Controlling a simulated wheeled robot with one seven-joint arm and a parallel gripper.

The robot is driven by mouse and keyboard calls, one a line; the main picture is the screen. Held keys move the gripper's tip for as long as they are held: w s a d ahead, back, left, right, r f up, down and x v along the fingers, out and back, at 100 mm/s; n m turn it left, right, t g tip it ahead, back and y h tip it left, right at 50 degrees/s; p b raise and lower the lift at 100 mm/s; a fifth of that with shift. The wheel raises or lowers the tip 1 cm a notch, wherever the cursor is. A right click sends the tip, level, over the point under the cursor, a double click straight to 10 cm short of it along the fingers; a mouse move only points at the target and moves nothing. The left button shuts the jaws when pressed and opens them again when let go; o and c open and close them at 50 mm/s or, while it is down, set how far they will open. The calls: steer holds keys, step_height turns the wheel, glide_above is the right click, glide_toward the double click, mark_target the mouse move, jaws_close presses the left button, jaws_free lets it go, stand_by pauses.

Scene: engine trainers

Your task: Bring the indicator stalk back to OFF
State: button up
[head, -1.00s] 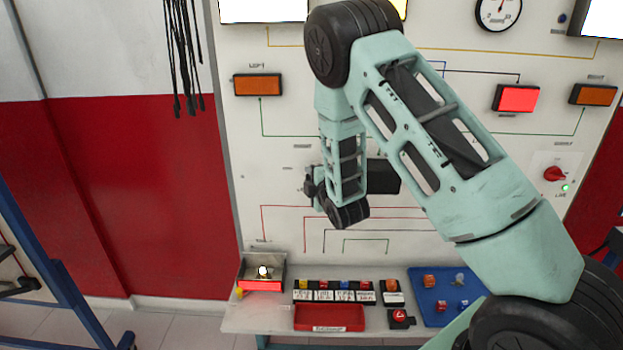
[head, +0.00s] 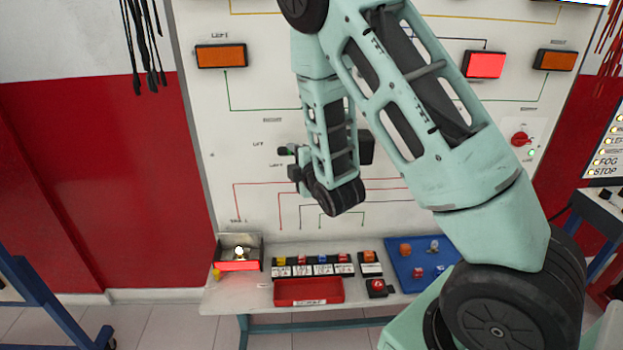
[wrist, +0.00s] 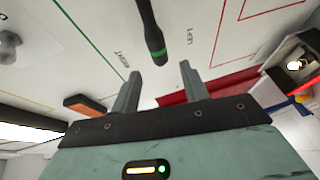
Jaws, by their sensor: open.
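The indicator stalk is a black rod with a green band near its tip. In the wrist view the stalk (wrist: 152,35) comes from the top edge, its tip near the gap between my fingertips. The panel reads RIGHT on one side and LEFT on the other. My gripper (wrist: 159,72) is open, one finger on either side of the tip's line; I see no contact, and depth is unclear. In the head view my gripper (head: 291,162) is small and dark before the panel, with the stalk's green band (head: 284,151) beside it. My arm hides much of the stalk's surroundings.
The white panel (head: 240,130) carries orange lamps (head: 221,56) (head: 555,60), a bright red lamp (head: 484,64) and a red knob (head: 520,139). The bench below holds a red tray (head: 308,291), a metal box (head: 239,249) and a blue mat (head: 405,275).

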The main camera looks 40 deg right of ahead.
steer(key=p+v, duration=1)
steer(key=p, duration=0.5)
steer(key=shift+w, duration=0.1)
stand_by(0.3)
